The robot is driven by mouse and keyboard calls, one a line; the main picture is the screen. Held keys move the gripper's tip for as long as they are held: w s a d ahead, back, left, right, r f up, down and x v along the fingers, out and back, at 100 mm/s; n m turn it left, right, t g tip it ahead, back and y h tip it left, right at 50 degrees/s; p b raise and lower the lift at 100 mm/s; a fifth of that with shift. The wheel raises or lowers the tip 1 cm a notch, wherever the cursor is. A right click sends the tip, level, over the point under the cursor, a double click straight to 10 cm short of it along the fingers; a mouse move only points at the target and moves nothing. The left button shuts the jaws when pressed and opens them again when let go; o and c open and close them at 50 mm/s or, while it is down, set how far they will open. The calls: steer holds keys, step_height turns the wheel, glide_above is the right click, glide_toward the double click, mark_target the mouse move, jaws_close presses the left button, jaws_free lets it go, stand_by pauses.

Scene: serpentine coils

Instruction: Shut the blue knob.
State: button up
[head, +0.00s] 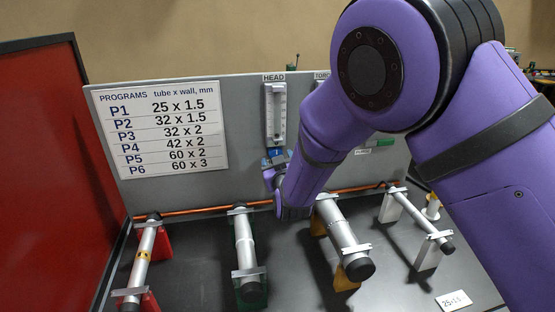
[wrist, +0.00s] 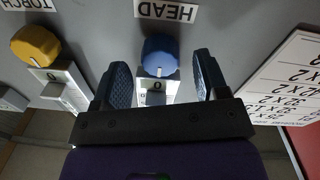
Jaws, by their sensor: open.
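The blue knob (wrist: 159,55) sits on the grey panel in the wrist view, between the two fingers of my gripper (wrist: 161,64). The gripper is open, with a gap on each side of the knob and no clear contact. A white mark on the knob's rim faces a plate (wrist: 153,86) marked 0. A sign reading HEAD (wrist: 166,11) is beside the knob, upside down in this view. In the head view my gripper (head: 272,168) is at the panel below the HEAD gauge (head: 276,113); my arm and gripper largely hide the knob there.
A yellow knob (wrist: 35,45) by the TORCH sign (wrist: 28,4) sits to the left in the wrist view. The white programs sign (head: 160,130) is on the panel. Several tubes on coloured supports, such as the green one (head: 245,240), stand on the dark bench below.

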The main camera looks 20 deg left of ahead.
steer(key=v, duration=0.9)
steer(key=shift+d, duration=0.15)
steer(key=w+d+r+m+g+h, duration=0.25)
steer(key=w+d+r, duration=0.25)
steer(key=d+r, duration=0.5)
steer(key=s+d+r+m+g+h, duration=0.1)
steer(key=d+r, duration=0.2)
steer(key=d, duration=0.5)
steer(key=s+d+r+m+g, duration=0.1)
steer(key=s+d+r, duration=0.1)
steer(key=d+r, duration=0.35)
steer(key=s+d+r+m+g+h, duration=0.25)
steer(key=s+d, duration=0.75)
steer(key=d, duration=0.5)
steer(key=s+d+m+g+h, duration=0.1)
steer(key=s+d, duration=0.4)
steer(key=s, duration=0.3)
steer(key=s+d+m+g+h, duration=0.1)
steer(key=s+d+g, duration=0.1)
steer(key=s+d, duration=0.3)
steer(key=s, duration=0.4)
steer(key=shift+s+d+g+h, duration=0.25)
steer(key=shift+g+h, duration=0.05)
steer(key=shift+h, duration=0.1)
